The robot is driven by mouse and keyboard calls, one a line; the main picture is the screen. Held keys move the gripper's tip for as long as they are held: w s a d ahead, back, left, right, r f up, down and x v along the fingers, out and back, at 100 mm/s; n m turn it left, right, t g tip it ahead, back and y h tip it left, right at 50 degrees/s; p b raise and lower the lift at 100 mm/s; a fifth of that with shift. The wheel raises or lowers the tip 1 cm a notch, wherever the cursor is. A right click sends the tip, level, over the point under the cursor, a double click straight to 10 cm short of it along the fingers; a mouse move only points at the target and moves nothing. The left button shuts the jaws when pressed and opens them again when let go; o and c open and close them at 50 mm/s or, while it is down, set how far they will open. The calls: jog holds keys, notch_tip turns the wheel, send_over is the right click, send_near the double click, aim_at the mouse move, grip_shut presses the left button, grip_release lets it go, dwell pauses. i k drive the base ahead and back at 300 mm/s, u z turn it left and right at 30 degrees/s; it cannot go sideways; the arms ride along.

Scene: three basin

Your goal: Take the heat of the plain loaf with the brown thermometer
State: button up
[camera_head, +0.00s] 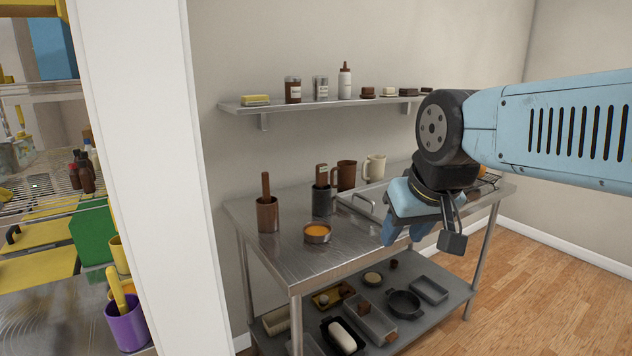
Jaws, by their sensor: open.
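A brown upright tool (321,176) with a small pale patch, which looks like the brown thermometer, stands in a dark grey cup (322,202) on the metal table. Its lower part is hidden in the cup. A pale, smooth loaf (342,336) lies in a dark pan on the table's lower shelf; it looks like the plain loaf, but I cannot be sure. My gripper (406,236) is open and empty, pointing down over the right front of the table. It is to the right of the cup and apart from it. The arm hides part of the table's right side.
A brown pot with a brown handle (267,213), a bowl of orange contents (317,233), and brown (346,175) and cream (375,168) mugs share the table (280,252). Several pans fill the lower shelf. A wall shelf (300,104) holds jars. A white wall end (150,150) stands left.

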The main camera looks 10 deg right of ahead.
aim_at(321, 170)
jog(key=u, duration=0.05)
jog(key=i, duration=0.9)
jog(key=z, duration=0.1)
